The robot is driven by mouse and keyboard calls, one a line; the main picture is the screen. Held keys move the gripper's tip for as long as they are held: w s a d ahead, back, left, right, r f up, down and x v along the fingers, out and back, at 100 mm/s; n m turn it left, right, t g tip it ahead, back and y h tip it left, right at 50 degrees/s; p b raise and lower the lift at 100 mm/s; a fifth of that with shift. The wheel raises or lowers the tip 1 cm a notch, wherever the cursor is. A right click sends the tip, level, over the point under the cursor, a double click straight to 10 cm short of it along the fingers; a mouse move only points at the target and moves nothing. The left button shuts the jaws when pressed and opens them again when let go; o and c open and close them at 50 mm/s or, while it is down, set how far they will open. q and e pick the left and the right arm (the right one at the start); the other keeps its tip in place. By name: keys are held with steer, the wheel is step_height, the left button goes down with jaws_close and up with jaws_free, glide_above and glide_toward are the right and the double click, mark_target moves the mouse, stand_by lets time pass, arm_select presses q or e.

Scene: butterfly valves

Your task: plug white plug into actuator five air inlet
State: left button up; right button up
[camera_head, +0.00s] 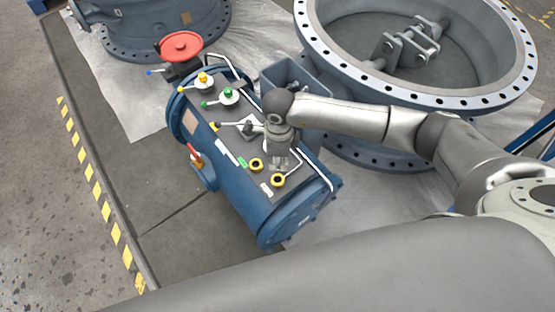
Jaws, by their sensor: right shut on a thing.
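The blue actuator (237,205) lies on the grey floor covering, with a dark panel on its top. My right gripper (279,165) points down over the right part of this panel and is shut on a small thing. The wrist and the small scale hide what it holds, and I cannot make out a white plug. Two yellow ring-shaped fittings, one at the left (256,165) and one at the right (278,180), sit on the panel just below the gripper. I cannot tell which one is air inlet five. My left gripper is not in view.
A yellow-topped valve (203,79) and a green-topped valve (228,95) stand on the panel's far part. A red handwheel (181,46) rises behind. A large grey flanged valve (314,30) stands at upper right, near my right arm. Floor at left is clear.

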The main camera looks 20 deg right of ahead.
steer(key=shift+w+a+f+m, duration=0.15)
steer(key=shift+f+m, duration=0.1)
steer(key=shift+m, duration=0.15)
steer(key=shift+f, duration=0.1)
step_height(320, 180, down, 5)
steer(key=b, duration=0.4)
steer(key=shift+f+b, duration=0.75)
steer(key=shift+f, duration=0.2)
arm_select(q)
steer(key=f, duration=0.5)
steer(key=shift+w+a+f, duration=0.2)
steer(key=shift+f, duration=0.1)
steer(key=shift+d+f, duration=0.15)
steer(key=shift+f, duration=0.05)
arm_select(e)
steer(key=shift+f, duration=0.1)
arm_select(q)
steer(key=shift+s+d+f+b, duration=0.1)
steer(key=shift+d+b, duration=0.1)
steer(key=shift+b, duration=0.15)
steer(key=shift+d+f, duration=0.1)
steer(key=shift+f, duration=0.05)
arm_select(e)
steer(key=shift+f, duration=0.1)
arm_select(q)
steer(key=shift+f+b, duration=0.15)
steer(key=shift+b, duration=0.15)
arm_select(e)
steer(key=shift+f, duration=0.15)
